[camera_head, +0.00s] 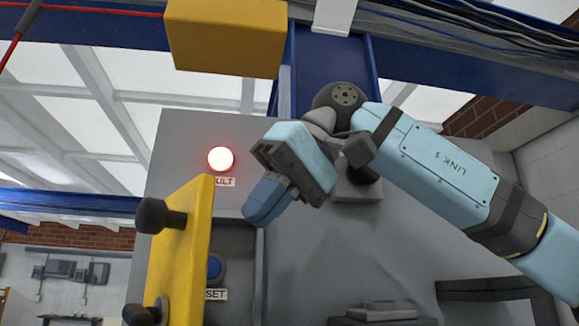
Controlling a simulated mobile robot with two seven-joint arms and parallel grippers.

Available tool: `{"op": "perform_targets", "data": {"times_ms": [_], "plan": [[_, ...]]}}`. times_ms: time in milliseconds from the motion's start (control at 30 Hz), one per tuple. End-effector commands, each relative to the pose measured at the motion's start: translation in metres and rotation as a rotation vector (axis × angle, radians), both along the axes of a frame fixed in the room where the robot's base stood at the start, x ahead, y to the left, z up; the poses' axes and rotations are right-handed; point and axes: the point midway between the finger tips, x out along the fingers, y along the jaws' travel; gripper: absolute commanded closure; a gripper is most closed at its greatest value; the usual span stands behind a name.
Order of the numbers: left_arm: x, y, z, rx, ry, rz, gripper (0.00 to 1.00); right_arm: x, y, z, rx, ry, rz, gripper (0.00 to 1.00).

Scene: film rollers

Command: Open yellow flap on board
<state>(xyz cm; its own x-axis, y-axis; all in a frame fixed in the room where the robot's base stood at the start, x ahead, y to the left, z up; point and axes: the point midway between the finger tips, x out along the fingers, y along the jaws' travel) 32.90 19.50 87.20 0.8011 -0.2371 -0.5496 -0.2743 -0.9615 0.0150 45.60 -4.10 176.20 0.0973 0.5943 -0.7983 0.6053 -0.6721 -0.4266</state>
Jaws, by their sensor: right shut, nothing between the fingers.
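The yellow flap (183,255) stands swung out from the grey board (185,140), at the lower left of the head view. Black knobs (160,216) stick out from its left side. To its right is a recess in the board with a blue button (214,267), partly hidden by the flap. My right gripper (262,207) is shut and empty, in front of the recess's upper right corner. A gap shows between it and the flap's edge. Whether it touches the board cannot be told. My left gripper is not in view.
A lit red lamp (220,158) sits on the board above the flap. A yellow block (226,38) hangs on the blue beam above. A grey ledge (382,312) is at the bottom right. The board's face between the gripper and the ledge looks clear.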

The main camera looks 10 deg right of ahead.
Motion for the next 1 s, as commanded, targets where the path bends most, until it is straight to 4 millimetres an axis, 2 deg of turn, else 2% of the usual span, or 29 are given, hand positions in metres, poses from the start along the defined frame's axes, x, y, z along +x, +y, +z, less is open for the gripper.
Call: {"op": "perform_targets", "data": {"times_ms": [100,233,767,1000], "plan": [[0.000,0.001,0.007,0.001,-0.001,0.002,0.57,-0.010,0.017,0.002,-0.003,-0.004,0.002,1.00],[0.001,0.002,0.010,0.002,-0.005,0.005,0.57,-0.016,0.029,0.001,-0.002,-0.002,0.001,1.00],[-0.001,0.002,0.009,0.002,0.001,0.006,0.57,-0.021,0.037,0.000,-0.001,-0.002,-0.012,1.00],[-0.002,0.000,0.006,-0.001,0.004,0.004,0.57,-0.039,0.058,0.000,-0.004,-0.003,-0.188,1.00]]}}
